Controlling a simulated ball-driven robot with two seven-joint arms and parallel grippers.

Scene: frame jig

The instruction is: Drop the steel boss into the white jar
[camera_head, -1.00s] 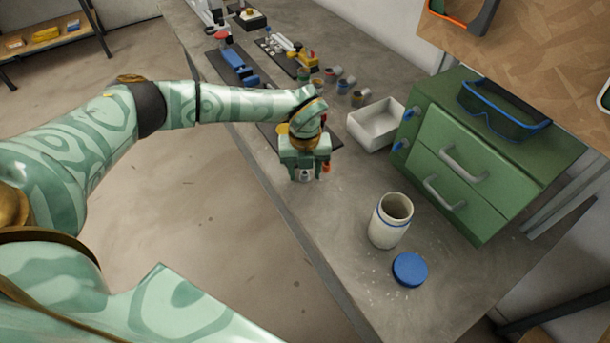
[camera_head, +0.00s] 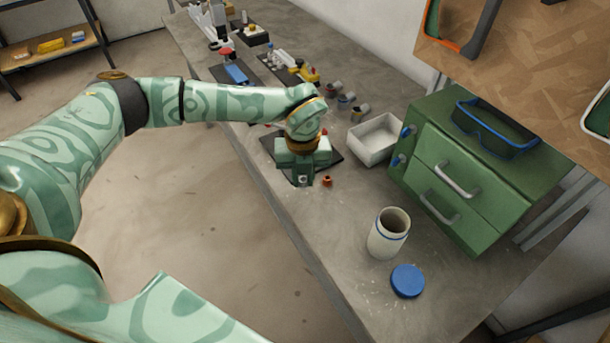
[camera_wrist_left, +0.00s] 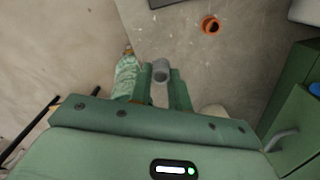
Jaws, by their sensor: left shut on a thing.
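My left gripper (camera_head: 302,180) is over the bench, left of the white jar. In the left wrist view its fingers (camera_wrist_left: 161,78) are shut on a grey ring-shaped piece, the steel boss (camera_wrist_left: 160,68). The boss also shows small between the fingertips in the head view (camera_head: 303,181). The white jar (camera_head: 386,242) stands upright and open on the bench, with a blue band near its rim. Its blue lid (camera_head: 407,281) lies flat beside it. My right gripper is in neither view.
A small orange-brown ring part (camera_head: 327,181) lies near the gripper; it shows in the wrist view (camera_wrist_left: 210,25). A white bin (camera_head: 372,150) and a green drawer cabinet (camera_head: 470,165) topped by goggles (camera_head: 497,132) stand behind. Bare bench lies between gripper and jar.

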